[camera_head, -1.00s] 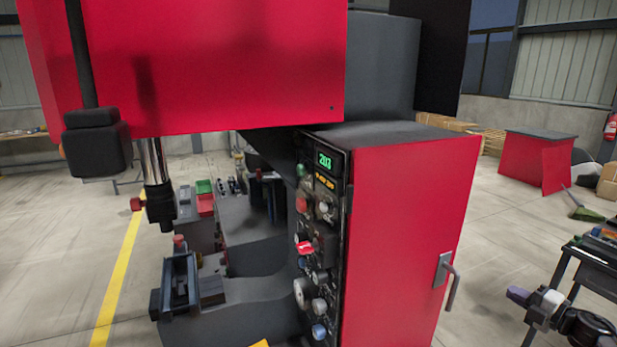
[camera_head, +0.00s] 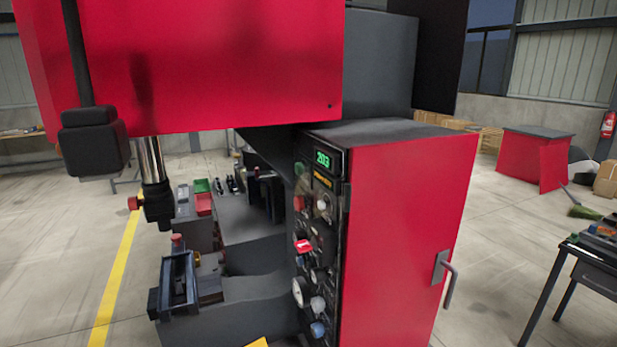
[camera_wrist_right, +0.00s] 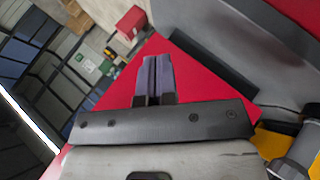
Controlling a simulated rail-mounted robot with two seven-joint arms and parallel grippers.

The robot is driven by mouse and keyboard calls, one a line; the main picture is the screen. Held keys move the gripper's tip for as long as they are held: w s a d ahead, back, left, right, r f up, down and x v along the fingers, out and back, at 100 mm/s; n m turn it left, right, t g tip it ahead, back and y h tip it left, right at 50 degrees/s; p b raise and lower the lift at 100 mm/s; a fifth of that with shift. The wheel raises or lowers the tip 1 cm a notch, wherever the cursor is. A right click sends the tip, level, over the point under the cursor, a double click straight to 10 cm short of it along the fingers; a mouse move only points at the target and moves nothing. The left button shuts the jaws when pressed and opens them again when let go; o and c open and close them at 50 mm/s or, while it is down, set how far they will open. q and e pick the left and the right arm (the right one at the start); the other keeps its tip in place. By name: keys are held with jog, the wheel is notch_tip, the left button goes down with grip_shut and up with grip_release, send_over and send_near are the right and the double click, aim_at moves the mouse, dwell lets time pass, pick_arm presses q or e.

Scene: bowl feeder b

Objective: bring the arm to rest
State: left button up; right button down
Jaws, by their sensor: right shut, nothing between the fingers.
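My right gripper (camera_wrist_right: 153,80) shows in the right wrist view, its two purple-grey fingers pressed together with nothing between them. A red panel (camera_wrist_right: 205,85) lies behind and around the fingers in that view; I cannot tell how far off it is. Neither of my grippers shows in the head view, and my left gripper is in no view.
A large machine with a red cabinet (camera_head: 405,235), a door handle (camera_head: 446,278) and a control panel (camera_head: 318,240) fills the middle. A dark table (camera_head: 592,258) with small items stands at the right edge. Bare floor (camera_head: 500,265) lies between them.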

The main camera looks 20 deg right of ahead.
jog(key=s+a+f+m+g+y, duration=0.15)
jog(key=s+a+f+y, duration=0.25)
jog(key=s+a, duration=0.7)
jog(key=s+a+f+m+g+y, duration=0.1)
jog(key=s+a+f+g+y, duration=0.15)
jog(key=s+a+f, duration=0.75)
jog(key=a+r+p, duration=0.3)
jog(key=r+p, duration=2.8)
jog(key=r, duration=0.5)
jog(key=shift+w+r+t+y, duration=0.2)
jog(key=shift+w+t+y, duration=0.15)
jog(key=shift+w+t, duration=0.1)
jog(key=shift+n, duration=0.25)
